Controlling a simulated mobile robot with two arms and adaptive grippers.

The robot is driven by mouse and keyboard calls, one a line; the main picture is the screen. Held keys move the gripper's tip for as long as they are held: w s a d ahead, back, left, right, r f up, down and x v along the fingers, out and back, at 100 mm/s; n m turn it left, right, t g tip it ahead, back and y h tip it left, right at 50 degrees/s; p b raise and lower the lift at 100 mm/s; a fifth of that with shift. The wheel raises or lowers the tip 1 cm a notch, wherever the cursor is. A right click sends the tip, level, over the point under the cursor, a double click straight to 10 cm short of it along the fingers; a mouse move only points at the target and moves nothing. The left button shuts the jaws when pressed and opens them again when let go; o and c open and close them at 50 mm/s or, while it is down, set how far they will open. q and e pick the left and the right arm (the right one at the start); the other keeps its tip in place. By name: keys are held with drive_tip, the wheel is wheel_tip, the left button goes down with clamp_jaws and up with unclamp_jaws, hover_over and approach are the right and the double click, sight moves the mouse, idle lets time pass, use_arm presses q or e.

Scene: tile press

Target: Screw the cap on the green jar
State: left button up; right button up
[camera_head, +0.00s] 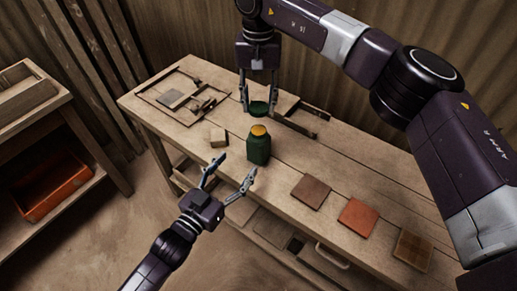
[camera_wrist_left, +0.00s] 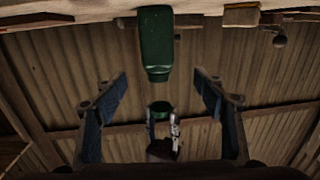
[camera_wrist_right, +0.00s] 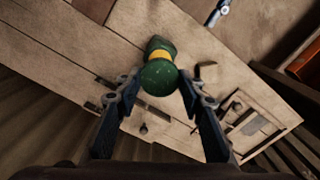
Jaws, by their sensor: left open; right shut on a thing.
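The green jar (camera_head: 258,150) stands upright on the wooden bench, with a yellow-orange top (camera_head: 259,130). It also shows, upside down, in the left wrist view (camera_wrist_left: 156,42). My right gripper (camera_head: 258,110) is shut on the green cap (camera_head: 259,104), which is apart from the jar. In the right wrist view the cap (camera_wrist_right: 160,78) sits between the fingertips and partly covers the jar (camera_wrist_right: 158,44). My left gripper (camera_head: 237,165) is open and empty by the bench's front edge, near the jar, its fingers pointing toward it.
Three square tiles, brown (camera_head: 311,191), orange (camera_head: 358,217) and tan (camera_head: 412,249), lie to the jar's right. A small wooden block (camera_head: 218,137) is left of the jar. Wooden frames (camera_head: 180,98) lie at the bench's far left. A side shelf holds an orange bin (camera_head: 52,188).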

sight(253, 145)
use_arm(q)
drive_tip(key=shift+d+r, duration=0.15)
drive_tip(key=shift+w, duration=0.1)
drive_tip(key=shift+w+d, duration=0.2)
drive_tip(key=shift+w, duration=0.1)
drive_tip(key=x, duration=1.1)
drive_tip(key=shift+d+r, duration=0.1)
clamp_jaws()
use_arm(e)
drive_tip(key=shift+f, duration=2.45)
